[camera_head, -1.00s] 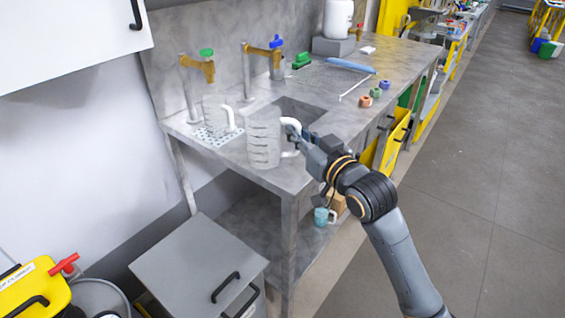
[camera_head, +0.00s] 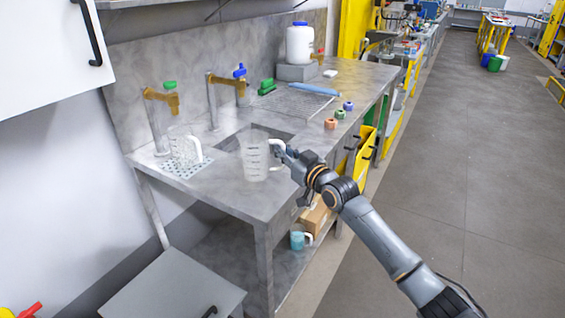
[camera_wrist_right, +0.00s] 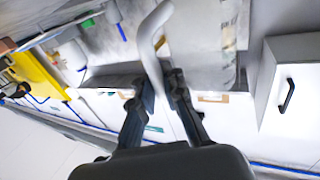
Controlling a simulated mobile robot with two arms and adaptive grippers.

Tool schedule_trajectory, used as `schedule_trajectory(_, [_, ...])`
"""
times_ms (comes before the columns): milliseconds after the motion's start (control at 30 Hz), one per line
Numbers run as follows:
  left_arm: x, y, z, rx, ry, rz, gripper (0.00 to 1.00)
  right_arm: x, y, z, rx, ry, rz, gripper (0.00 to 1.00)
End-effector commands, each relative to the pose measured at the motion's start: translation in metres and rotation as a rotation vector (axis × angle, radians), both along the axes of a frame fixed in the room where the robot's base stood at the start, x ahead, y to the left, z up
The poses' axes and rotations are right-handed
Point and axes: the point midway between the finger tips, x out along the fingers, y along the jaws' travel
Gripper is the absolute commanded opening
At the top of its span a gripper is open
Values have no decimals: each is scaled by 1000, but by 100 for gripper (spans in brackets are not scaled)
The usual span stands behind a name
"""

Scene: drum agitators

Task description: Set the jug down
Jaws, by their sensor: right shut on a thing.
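A clear measuring jug (camera_head: 256,160) with dark markings and a white handle is upright over the grey counter (camera_head: 232,197), in front of the sink. I cannot tell whether its base touches the counter. My right gripper (camera_head: 284,154) is shut on the jug's handle from the right. In the right wrist view the white handle (camera_wrist_right: 148,35) runs between the fingers of the gripper (camera_wrist_right: 160,88), with the clear jug wall (camera_wrist_right: 218,45) to the right. My left gripper is not in view.
A second clear jug (camera_head: 184,148) stands on a perforated drain plate (camera_head: 172,168) at the left. Two brass taps (camera_head: 162,98) rise behind. The sink (camera_head: 226,143) lies just behind the held jug. The front left counter is clear.

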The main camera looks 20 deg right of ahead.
Motion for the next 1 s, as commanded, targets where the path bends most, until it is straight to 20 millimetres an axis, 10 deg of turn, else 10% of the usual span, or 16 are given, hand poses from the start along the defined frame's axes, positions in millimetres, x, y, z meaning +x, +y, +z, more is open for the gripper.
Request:
schedule_trajectory(700, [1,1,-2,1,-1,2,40,5,-4,-42,0,0,-1,0])
schedule_trajectory(833, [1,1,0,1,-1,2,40,5,-4,-40,-1,0,-1,33])
schedule_trajectory(1000, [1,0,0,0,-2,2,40,5,-4,-40,-1,1,-1,34])
